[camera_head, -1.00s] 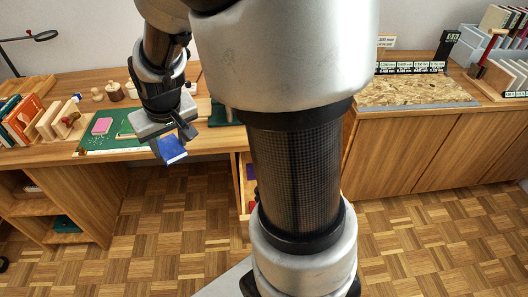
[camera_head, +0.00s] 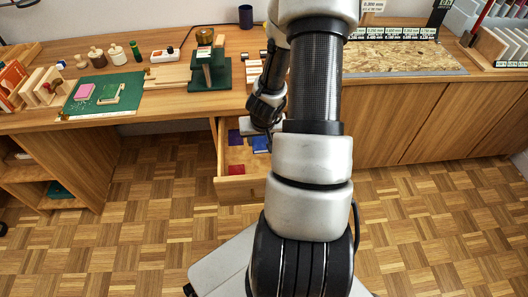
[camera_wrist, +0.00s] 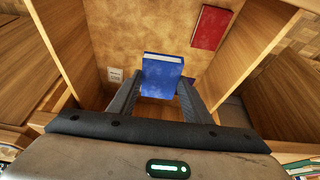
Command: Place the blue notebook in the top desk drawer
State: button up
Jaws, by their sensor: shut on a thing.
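The blue notebook (camera_head: 261,144) is between the fingers of my gripper (camera_head: 262,130), which is shut on it. In the wrist view the notebook (camera_wrist: 162,76) stands out beyond the fingertips (camera_wrist: 158,92), its pale page edge facing up in the picture. The top desk drawer (camera_head: 241,190) is pulled open, and my gripper is over its inside. The wrist view looks down into the drawer (camera_wrist: 120,35), with side walls left and right. I cannot tell whether the notebook touches the drawer bottom. My arm hides the drawer's right part in the head view.
A red book (camera_wrist: 212,27) lies in the drawer, with a purple item (camera_head: 235,138) and a small white label (camera_wrist: 115,75). Much of the drawer bottom is bare. The desk top (camera_head: 165,100) above holds a green cutting mat (camera_head: 90,105) and tools.

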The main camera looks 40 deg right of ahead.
jog(key=shift+s+d+f, duration=0.6)
jog(key=shift+s+f, duration=0.05)
jog(key=shift+f, duration=0.25)
jog(key=b, duration=0.2)
send_over(266, 164)
jog(key=s, duration=0.1)
jog(key=shift+m, duration=0.3)
jog(key=f, duration=0.5)
jog(key=shift+s+a+f, duration=0.1)
jog(key=shift+a+f, duration=0.2)
jog(key=shift+a, duration=0.05)
jog(key=shift+f+b, duration=0.7)
jog(key=shift+f, duration=1.25)
jog(key=shift+f, duration=0.25)
jog(key=o, duration=1.1)
jog(key=shift+r, duration=0.1)
jog(key=shift+c, duration=0.2)
